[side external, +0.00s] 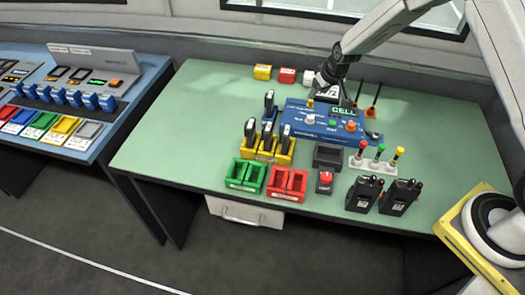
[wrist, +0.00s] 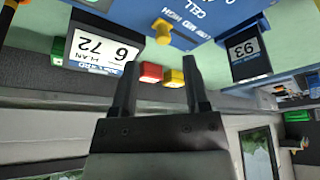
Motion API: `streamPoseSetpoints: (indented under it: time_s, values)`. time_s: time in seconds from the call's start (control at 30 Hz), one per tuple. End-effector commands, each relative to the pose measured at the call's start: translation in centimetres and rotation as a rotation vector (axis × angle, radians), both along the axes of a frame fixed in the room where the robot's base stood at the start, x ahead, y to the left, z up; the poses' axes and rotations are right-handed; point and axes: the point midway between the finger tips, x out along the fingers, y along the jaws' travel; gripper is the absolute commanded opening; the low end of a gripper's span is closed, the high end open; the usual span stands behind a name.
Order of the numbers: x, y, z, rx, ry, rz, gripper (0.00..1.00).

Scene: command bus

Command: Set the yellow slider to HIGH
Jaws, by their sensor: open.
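The blue console (side external: 300,132) with a CELL display (side external: 344,111) stands on the green table. In the wrist view, the yellow slider (wrist: 162,32) is a small knob on the blue panel (wrist: 225,12), beside the upside-down label LOW MID HIGH (wrist: 187,25). I cannot tell for sure which mark it stands at.
Other console controls stand close by: a white knob (side external: 310,119), a green button (side external: 332,124) and an orange knob (side external: 351,126). Handheld radios in yellow chargers (side external: 266,156) stand at left. Green (side external: 245,175) and red bins (side external: 287,184) are in front. The left table area is clear.

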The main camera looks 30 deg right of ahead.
Motion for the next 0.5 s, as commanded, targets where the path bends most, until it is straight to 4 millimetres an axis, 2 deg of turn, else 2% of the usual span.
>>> streamPoseSetpoints:
  time_s: [0.2,0.5]
  values:
    - [-0.7,0.0,1.8,0.000,0.000,0.000,0.60]
    - [-1.0,0.0,2.4,0.000,0.001,0.000,0.60]
